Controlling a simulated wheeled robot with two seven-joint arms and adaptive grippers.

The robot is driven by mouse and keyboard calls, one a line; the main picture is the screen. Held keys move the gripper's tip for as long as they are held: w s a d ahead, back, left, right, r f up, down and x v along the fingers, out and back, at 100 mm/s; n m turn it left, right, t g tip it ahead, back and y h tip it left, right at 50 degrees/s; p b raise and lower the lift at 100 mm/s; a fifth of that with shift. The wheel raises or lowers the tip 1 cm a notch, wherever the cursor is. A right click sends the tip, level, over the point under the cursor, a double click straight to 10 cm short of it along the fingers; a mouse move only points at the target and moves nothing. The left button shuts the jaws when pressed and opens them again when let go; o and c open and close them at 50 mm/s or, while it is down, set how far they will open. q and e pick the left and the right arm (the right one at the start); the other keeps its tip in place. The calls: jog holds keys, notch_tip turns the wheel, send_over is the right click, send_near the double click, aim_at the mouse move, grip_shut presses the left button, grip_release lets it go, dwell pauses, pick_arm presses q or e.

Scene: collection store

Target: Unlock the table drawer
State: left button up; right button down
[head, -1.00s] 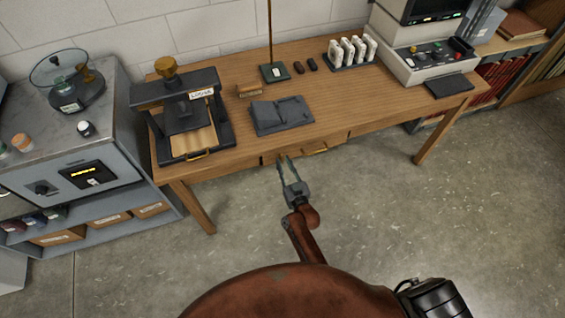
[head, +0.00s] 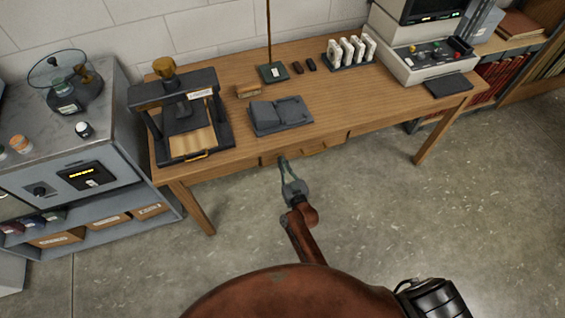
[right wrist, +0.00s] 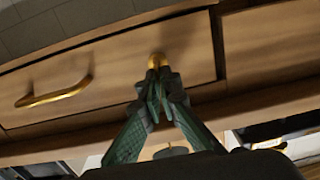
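The wooden table (head: 375,95) has a shut drawer (right wrist: 110,78) in its front edge, with a brass bar handle (right wrist: 55,92) that also shows in the head view (head: 315,151). My right gripper (head: 283,163) is at the drawer front. In the right wrist view its fingertips (right wrist: 160,86) are brought together on the brass piece, covering its lower part. My left gripper is not in view.
A black press (head: 185,120) stands on the table's left end. A grey cabinet (head: 120,140) stands left. The floor in front is clear.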

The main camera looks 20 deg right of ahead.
jog(key=shift+m, duration=0.3)
jog(key=m, duration=0.1)
jog(key=m+p, duration=0.1)
jog(key=shift+d+m, duration=0.2)
jog(key=shift+m, duration=0.1)
jog(key=m, duration=0.4)
jog(key=shift+d+f+m+p, duration=0.1)
jog(key=shift+d+m+p, duration=0.15)
jog(key=shift+m+p, duration=0.05)
jog(key=m, duration=0.4)
jog(key=shift+d+f+m, duration=0.15)
jog(key=shift+f+m, duration=0.1)
jog(key=shift+m, duration=0.05)
jog(key=m, duration=0.3)
jog(key=m+b, duration=0.1)
jog(key=m, duration=0.1)
jog(key=shift+f, duration=0.25)
jog(key=shift+m, duration=0.4)
jog(key=c, duration=2.7)
grip_release()
jog(key=o, duration=0.5)
